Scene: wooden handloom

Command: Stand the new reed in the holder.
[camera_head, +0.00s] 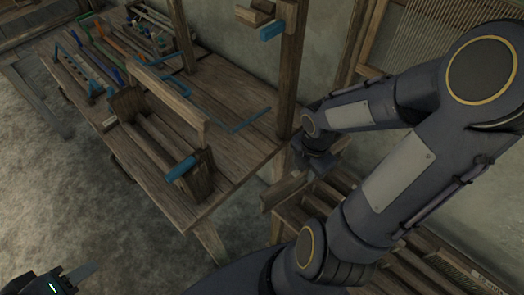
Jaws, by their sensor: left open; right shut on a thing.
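A wooden holder-like stand (203,180) with upright end blocks and long slats sits on the workbench, left of centre. A long pale wooden bar (165,104) runs along its upper side, and a blue piece (180,168) is at its near end. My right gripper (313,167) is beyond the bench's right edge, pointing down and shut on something. A short wooden board (286,189) shows just below it; I cannot tell whether this is the held thing or the new reed. My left gripper (62,280) is open at the bottom left corner, away from the bench and partly cut off.
The workbench (235,150) has bare room right of the stand, with thin blue rods (215,115) lying there. Several coloured tools (100,45) crowd its far left. A wooden post (289,70) rises at its right edge. Slatted woodwork (290,210) stands below my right arm.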

